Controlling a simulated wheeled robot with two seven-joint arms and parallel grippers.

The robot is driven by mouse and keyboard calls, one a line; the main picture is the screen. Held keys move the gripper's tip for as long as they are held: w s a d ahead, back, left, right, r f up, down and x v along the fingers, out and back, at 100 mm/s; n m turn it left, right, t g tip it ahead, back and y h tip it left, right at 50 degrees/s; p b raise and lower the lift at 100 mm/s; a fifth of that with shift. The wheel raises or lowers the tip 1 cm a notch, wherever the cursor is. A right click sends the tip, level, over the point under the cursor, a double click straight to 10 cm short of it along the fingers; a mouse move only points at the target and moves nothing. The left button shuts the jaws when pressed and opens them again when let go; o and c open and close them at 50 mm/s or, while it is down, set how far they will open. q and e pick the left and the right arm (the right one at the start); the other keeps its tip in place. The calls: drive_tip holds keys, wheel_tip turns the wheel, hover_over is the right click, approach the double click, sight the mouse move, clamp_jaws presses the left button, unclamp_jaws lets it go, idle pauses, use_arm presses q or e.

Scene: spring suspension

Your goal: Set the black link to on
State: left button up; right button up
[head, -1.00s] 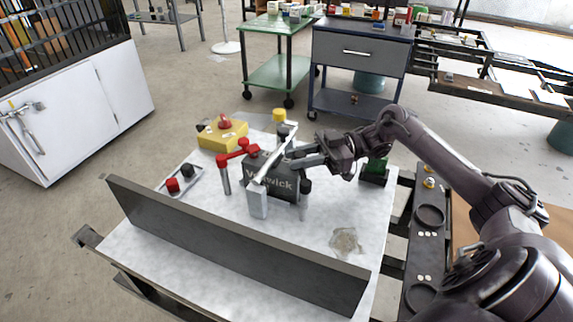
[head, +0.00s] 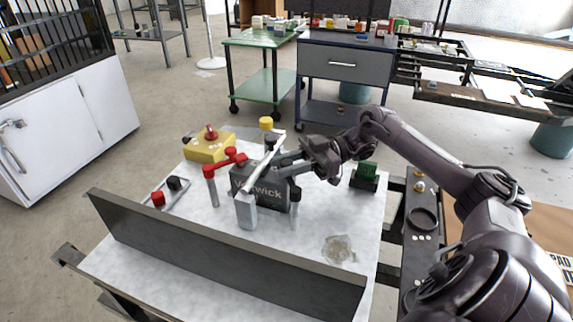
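A dark grey box (head: 258,192) with pale lettering stands mid-table. At its right front is an upright grey post with a black top (head: 295,193), which looks like part of the black link; the rest of the link is hard to make out behind my gripper. A red link (head: 229,160) with a red-topped post is at the box's left. My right gripper (head: 279,165) is at the upper right of the box, close to the black parts. Its fingertips are small and overlap the dark parts, so opening and contact are unclear. My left gripper is out of view.
A pale slanted bar on a light block (head: 246,212) stands in front of the box. A yellow box with a red knob (head: 209,145), red and black buttons (head: 166,192) and a green-topped block (head: 365,174) surround it. A long dark plate (head: 220,255) edges the table front.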

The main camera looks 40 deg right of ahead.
drive_tip(key=o, duration=0.3)
drive_tip(key=shift+r, duration=0.1)
drive_tip(key=shift+r, duration=0.35)
wheel_tip(320, 180, up, 11)
drive_tip(key=p, duration=0.3)
wheel_tip(320, 180, up, 7)
hover_over(287, 162)
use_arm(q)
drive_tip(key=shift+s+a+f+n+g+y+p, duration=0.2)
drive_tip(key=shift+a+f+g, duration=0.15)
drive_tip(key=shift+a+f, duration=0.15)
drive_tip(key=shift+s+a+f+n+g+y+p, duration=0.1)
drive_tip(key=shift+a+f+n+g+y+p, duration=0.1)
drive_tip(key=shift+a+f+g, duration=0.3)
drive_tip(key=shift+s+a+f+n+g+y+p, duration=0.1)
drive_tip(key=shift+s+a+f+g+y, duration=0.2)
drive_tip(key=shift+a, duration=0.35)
use_arm(e)
drive_tip(key=shift+w+r, duration=0.1)
drive_tip(key=shift+r, duration=0.45)
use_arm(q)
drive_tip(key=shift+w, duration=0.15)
